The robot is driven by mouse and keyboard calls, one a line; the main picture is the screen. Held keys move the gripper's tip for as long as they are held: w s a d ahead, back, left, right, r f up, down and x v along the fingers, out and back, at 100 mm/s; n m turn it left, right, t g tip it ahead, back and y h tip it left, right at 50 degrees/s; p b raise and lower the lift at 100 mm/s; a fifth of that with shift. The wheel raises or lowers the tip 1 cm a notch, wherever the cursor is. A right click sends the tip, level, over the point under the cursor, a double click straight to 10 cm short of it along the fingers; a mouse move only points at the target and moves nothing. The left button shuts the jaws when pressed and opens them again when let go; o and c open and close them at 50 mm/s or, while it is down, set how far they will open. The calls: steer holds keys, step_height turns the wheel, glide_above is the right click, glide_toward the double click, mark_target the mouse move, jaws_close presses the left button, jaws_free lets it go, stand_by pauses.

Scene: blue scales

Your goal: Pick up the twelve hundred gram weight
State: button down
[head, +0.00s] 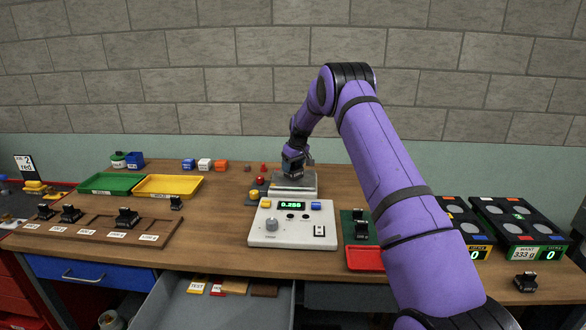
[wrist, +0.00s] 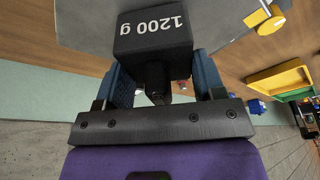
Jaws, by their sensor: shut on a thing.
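The twelve hundred gram weight (wrist: 152,40) is a black block marked "1200 g" in white, seen in the wrist view. My gripper (wrist: 160,88) is shut on its narrow black knob, with one blue finger on each side. In the head view my gripper (head: 294,162) is at the grey metal plate of the scale (head: 294,190), behind the white console (head: 292,235). The console's green display seems to read 0.256. I cannot tell whether the weight touches the plate.
A wooden rack (head: 85,233) with several black weights is at the left. Green (head: 112,183) and yellow (head: 168,186) trays lie behind it. A red tray (head: 364,258) sits right of the console. Black scales (head: 518,225) stand at the far right. A drawer (head: 216,300) is open in front.

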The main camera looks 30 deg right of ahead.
step_height(320, 180, up, 3)
steer(key=shift+r, duration=0.1)
steer(key=shift+s+r, duration=0.15)
steer(key=shift+s, duration=0.05)
steer(key=s+a+r, duration=0.1)
steer(key=s+a, duration=0.3)
steer(key=s, duration=1)
glide_above(299, 174)
steer(key=s, duration=0.1)
steer(key=shift+f, duration=0.45)
steer(key=shift+w+f, duration=0.1)
steer(key=shift+f, duration=1.6)
steer(key=shift+f, duration=0.15)
